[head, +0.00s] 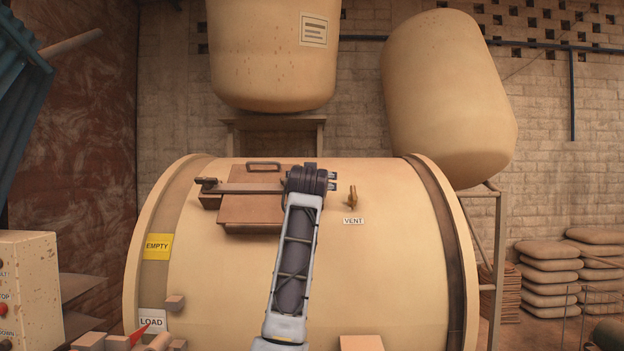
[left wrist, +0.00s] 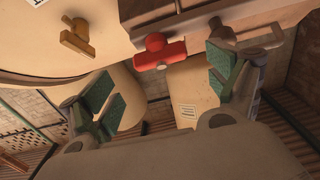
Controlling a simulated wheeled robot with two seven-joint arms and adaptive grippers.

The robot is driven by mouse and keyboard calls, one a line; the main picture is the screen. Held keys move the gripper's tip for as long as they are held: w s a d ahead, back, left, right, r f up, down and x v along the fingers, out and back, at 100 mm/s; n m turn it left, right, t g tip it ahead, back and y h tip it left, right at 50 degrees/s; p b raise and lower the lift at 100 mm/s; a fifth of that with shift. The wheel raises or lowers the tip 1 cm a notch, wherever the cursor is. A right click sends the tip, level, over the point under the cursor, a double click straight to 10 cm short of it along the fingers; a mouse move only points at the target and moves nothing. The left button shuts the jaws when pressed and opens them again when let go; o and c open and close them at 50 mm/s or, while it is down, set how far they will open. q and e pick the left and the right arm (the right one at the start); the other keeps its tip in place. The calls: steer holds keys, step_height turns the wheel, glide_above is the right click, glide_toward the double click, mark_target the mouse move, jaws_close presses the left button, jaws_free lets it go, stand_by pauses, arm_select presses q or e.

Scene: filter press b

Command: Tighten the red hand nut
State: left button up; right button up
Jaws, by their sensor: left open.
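The red hand nut (left wrist: 160,52) shows in the left wrist view as a small winged knob at the edge of the brown hatch. In the head view it is not visible; my arm covers that area. My left gripper (head: 312,180) is over the right end of the hatch bar (head: 250,188) in the head view. In the left wrist view the left gripper (left wrist: 160,80) is open, with green pads wide apart. The nut appears in the gap between the pads, and nothing is held. I cannot tell how close the pads are to it. My right gripper is not in view.
The hatch (head: 250,210) lies on top of a large tan drum (head: 390,260). A brass vent valve (head: 351,198) stands just right of my gripper. Two big tan tanks (head: 270,60) (head: 450,90) stand behind. A control box (head: 28,285) is at the left.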

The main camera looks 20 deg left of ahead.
arm_select(q)
steer(key=p+x, duration=0.1)
steer(key=x, duration=0.4)
steer(key=shift+w, duration=0.2)
steer(key=shift+w+a, duration=0.1)
steer(key=shift+w, duration=0.05)
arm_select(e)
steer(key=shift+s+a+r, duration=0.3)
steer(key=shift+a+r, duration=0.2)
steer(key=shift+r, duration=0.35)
arm_select(q)
steer(key=c, duration=1)
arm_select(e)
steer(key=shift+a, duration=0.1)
